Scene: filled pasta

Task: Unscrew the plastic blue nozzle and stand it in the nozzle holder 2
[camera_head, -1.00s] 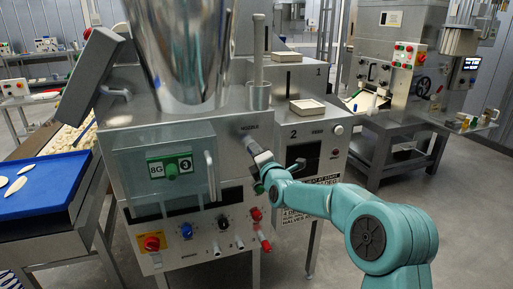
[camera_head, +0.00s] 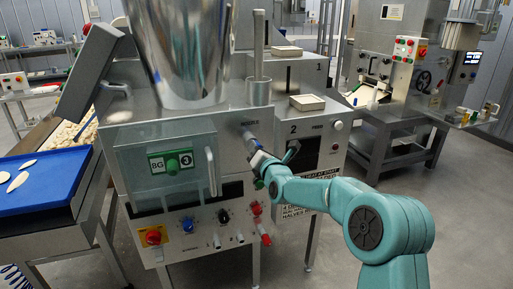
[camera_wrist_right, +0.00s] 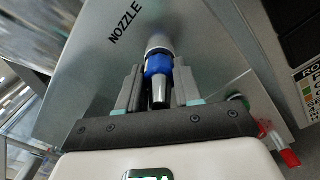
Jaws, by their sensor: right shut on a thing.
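The blue plastic nozzle (camera_wrist_right: 158,66) shows in the right wrist view as a blue collar with a dark tip below it. It sits at the end of a metal spout (camera_wrist_right: 159,43) under the word NOZZLE on the machine front. My right gripper (camera_wrist_right: 159,88) is shut on the nozzle, with one finger on each side. In the head view my right gripper (camera_head: 257,161) is at the machine front, and the nozzle is mostly hidden by it. My left gripper is not in view. I cannot make out a nozzle holder 2 for certain.
A panel marked 2 (camera_head: 319,141) stands just right of the spout, with a pale tray (camera_head: 307,102) above it. A clear guard with a handle (camera_head: 210,170) is to the left. Red taps (camera_head: 264,239) and knobs lie below. Another machine (camera_head: 405,75) stands at the back right.

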